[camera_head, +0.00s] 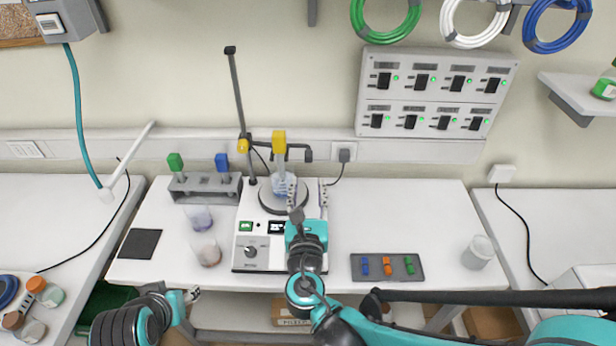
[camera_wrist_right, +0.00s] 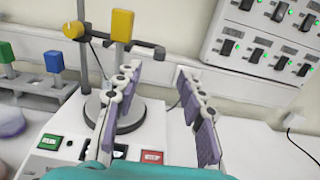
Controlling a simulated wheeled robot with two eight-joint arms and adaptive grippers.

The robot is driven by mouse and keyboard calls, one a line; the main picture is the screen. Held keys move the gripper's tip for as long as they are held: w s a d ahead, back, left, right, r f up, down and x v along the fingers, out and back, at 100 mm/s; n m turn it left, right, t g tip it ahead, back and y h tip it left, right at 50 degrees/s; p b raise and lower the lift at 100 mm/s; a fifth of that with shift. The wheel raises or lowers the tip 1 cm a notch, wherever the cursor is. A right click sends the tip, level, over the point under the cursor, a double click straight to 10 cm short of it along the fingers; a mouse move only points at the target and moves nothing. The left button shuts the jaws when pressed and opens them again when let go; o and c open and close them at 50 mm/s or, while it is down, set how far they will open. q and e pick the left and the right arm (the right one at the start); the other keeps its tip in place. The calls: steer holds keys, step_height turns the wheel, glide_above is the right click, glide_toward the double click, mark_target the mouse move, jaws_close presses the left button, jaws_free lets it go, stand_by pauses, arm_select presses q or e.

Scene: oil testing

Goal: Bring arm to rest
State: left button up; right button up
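My right gripper (camera_head: 307,195) is over the front of the white stirrer device (camera_head: 250,255) in the head view. In the right wrist view its two fingers (camera_wrist_right: 160,110) stand apart with nothing between them. A beaker (camera_head: 284,185) with bluish liquid is on the round plate of the device, just behind the gripper. My left gripper (camera_head: 190,296) is low at the front edge of the table, at the bottom left. Its fingers are too small and turned too far to read. The right arm reaches in from the lower right.
A rack (camera_head: 205,186) with green and blue capped items stands left of the device. Two beakers (camera_head: 199,217) (camera_head: 206,251) and a black mat (camera_head: 140,244) are also left. A dark tray (camera_head: 388,267) with three coloured pieces and a white cup (camera_head: 478,252) are right. A stand pole (camera_head: 238,90) rises behind.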

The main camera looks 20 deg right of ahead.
steer(key=shift+s, duration=0.1)
stand_by(0.4)
steer(key=s+d+f+m+g, duration=0.4)
steer(key=d+f+m+g, duration=0.3)
steer(key=m, duration=0.9)
steer(key=s+a+f+m+g+y+b, duration=0.1)
steer(key=s+a+f+m+g+y, duration=0.2)
steer(key=s+m, duration=0.6)
steer(key=f+m+y, duration=0.1)
steer(key=m+y, duration=0.1)
steer(key=m, duration=0.5)
steer(key=shift+f+m+b, duration=0.2)
steer(key=shift+m+b, duration=0.1)
steer(key=shift+m, duration=0.1)
